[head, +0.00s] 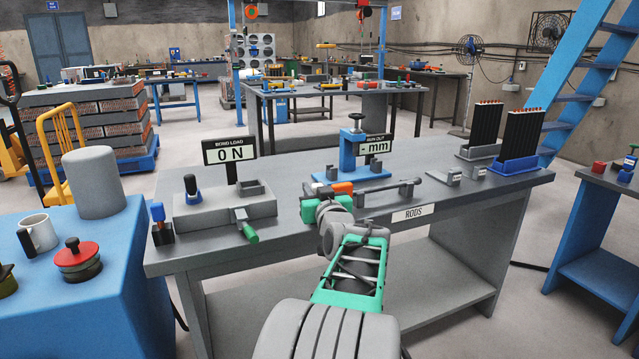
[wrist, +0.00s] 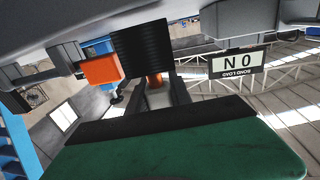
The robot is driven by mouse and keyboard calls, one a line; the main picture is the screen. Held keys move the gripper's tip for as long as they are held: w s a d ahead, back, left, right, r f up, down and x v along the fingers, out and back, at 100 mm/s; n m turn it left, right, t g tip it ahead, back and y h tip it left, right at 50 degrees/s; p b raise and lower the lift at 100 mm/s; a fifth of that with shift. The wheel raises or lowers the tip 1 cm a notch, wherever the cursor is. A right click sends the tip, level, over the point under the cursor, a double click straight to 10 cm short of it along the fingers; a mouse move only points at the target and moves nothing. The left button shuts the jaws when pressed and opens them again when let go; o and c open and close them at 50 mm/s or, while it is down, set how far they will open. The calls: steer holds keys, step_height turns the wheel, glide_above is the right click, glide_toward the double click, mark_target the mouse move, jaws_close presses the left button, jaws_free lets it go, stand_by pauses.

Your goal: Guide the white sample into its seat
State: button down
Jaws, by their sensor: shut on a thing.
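My gripper shows in the wrist view (wrist: 155,90), shut on a mostly hidden thing. A pale piece (wrist: 158,99) shows between dark sides beyond the green and black body in front, with a small orange part (wrist: 154,80) above it. I take the pale piece for the white sample, but its outline is not clear. In the head view my own wrist hides the fingertips and the held thing, close in front of the blue run-out stand (head: 350,157). An orange block (head: 343,188) shows beside my wrist, and also in the wrist view (wrist: 101,69). The seat cannot be made out.
The bend load unit (head: 225,207), reading 0 N, stands left on the grey bench, with a green handle (head: 247,232). A grey fixture (head: 396,188) lies right of my wrist. Two racks of black rods (head: 515,166) (head: 478,152) stand right.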

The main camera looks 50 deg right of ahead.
steer(key=shift+f, duration=0.2)
steer(key=shift+f+b, duration=0.3)
steer(key=c, duration=1.2)
jaws_free()
steer(key=shift+o, duration=0.2)
steer(key=shift+r+p, duration=0.15)
steer(key=shift+p, duration=0.15)
steer(key=shift+r+p, duration=0.15)
steer(key=shift+p, duration=0.45)
steer(key=v, duration=0.7)
steer(key=shift+s+a+f+p, duration=0.2)
steer(key=shift+s+a+p, duration=0.05)
steer(key=shift+a+p, duration=0.15)
